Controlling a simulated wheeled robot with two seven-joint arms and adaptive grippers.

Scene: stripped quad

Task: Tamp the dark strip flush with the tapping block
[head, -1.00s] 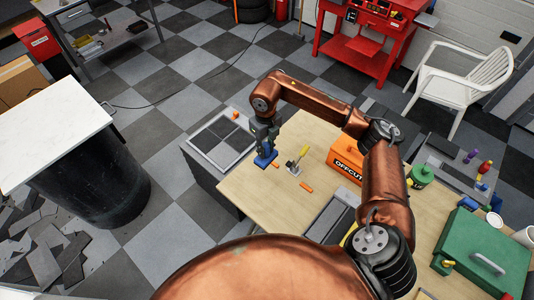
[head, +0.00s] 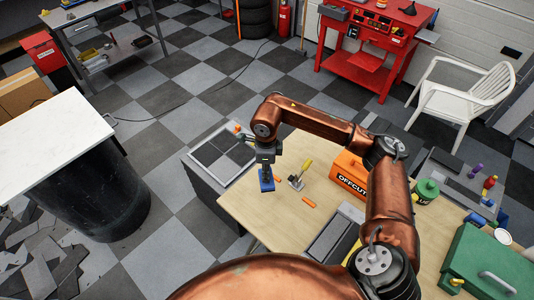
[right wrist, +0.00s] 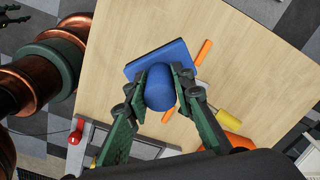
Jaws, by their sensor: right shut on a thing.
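My right gripper (head: 266,168) is shut on the blue tapping block (head: 266,183) by its rounded grip. In the right wrist view the gripper (right wrist: 160,84) pinches that blue grip, and the block's flat blue plate (right wrist: 150,58) shows beyond it. The block is over the wooden table's left part; I cannot tell whether it touches. A framed panel of dark and grey squares (head: 222,152) lies left of it. I cannot single out the dark strip. A small dark claw shape (right wrist: 14,16) at the wrist view's corner may be my left gripper; the head view does not show it.
The orange offcuts box (head: 350,172) is farther right, with a grey tray (head: 335,235) nearer. The table's near left part (head: 240,210) is bare.

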